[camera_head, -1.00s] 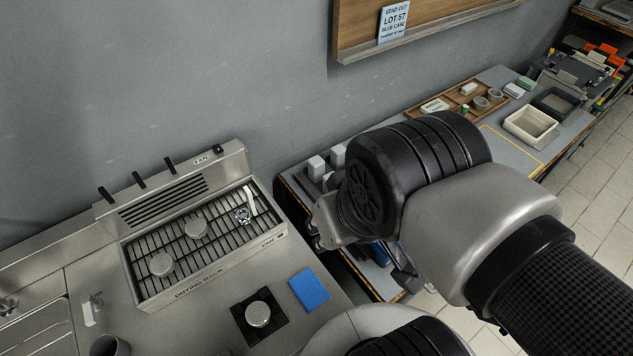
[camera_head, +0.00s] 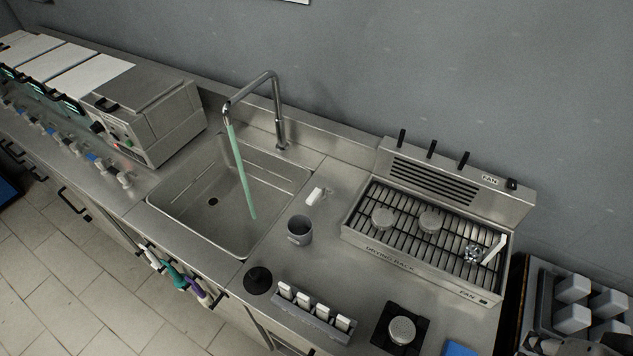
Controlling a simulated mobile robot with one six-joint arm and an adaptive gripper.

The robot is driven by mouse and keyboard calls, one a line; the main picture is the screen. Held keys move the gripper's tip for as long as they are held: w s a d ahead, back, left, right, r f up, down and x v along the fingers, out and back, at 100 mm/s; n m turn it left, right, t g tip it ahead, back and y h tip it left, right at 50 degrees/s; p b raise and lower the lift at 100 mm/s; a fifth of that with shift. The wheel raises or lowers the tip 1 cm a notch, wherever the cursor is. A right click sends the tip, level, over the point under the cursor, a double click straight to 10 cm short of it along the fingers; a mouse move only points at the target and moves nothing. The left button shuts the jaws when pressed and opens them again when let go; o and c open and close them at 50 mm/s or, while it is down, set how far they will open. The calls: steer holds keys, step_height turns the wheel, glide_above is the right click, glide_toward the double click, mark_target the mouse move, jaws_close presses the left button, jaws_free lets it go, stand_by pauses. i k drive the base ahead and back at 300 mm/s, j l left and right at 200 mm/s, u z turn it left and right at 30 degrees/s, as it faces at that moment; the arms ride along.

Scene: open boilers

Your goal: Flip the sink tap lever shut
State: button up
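The silver sink tap (camera_head: 279,110) rises behind the steel sink basin (camera_head: 180,205), its spout bent out over it. A pale green stream (camera_head: 240,170) runs from the spout down into the basin. A small white piece (camera_head: 315,196) stands on the counter just right of the sink; I cannot tell whether it is the tap lever. No other lever is clear on the tap.
Right of the sink are a grey cup (camera_head: 300,232), a holder of white-topped pieces (camera_head: 312,316) and a drying rack (camera_head: 400,252) with round lids. A boiler unit (camera_head: 150,115) stands left. A black pad with a round lid (camera_head: 401,330) lies in front.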

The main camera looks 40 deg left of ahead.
mark_target(319, 189)
steer(key=u, duration=1.6)
